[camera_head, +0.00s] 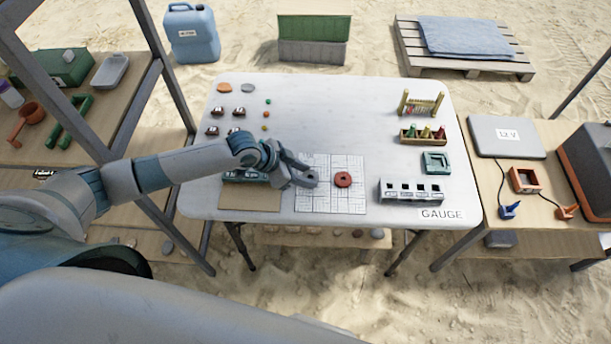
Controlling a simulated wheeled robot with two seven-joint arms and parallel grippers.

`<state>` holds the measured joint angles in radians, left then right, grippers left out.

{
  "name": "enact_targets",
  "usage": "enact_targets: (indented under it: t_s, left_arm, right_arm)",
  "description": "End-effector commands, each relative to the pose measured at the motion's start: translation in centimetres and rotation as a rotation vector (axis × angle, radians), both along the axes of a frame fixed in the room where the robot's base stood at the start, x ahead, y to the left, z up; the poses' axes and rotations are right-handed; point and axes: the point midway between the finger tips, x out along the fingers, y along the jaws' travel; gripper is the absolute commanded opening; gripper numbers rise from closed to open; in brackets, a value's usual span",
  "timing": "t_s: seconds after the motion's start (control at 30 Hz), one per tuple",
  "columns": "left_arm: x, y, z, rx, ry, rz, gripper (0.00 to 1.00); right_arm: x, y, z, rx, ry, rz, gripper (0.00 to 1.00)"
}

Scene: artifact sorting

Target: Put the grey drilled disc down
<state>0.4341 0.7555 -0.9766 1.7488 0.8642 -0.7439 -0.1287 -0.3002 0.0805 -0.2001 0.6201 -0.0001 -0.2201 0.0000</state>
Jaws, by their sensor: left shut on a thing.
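My left gripper (299,172) is over the left part of the white gridded sheet (335,203) on the table. It is shut on the grey drilled disc (311,180), which shows at its fingertips. I cannot tell whether the disc touches the sheet or hangs just above it. A red-brown drilled disc (343,179) lies on the sheet just right of the grey disc, apart from it. My right gripper is not in view.
On the white table (330,120), a grey slotted block (411,192) stands right of the sheet. A green device (245,176) and brown board (250,198) lie left, partly behind my arm. Small parts sit at the back left. The table's middle is clear.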

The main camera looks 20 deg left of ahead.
Motion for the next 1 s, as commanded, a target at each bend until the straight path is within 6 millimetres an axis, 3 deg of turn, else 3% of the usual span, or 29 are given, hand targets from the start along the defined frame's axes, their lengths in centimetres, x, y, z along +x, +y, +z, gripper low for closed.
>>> enact_targets:
  t_s: [0.27,0.7,1.0]
  left_arm:
    - [0.1,0.0,3.5,0.000,-0.005,-0.002,0.12]
    - [-1.2,-8.6,8.4,-0.004,-0.003,-0.004,0.12]
    - [-1.7,-11.3,10.1,0.000,-0.001,-0.001,0.12]
  right_arm:
    - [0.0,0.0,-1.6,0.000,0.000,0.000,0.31]
    - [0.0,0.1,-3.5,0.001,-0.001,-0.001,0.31]
    - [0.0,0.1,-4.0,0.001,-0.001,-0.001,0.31]
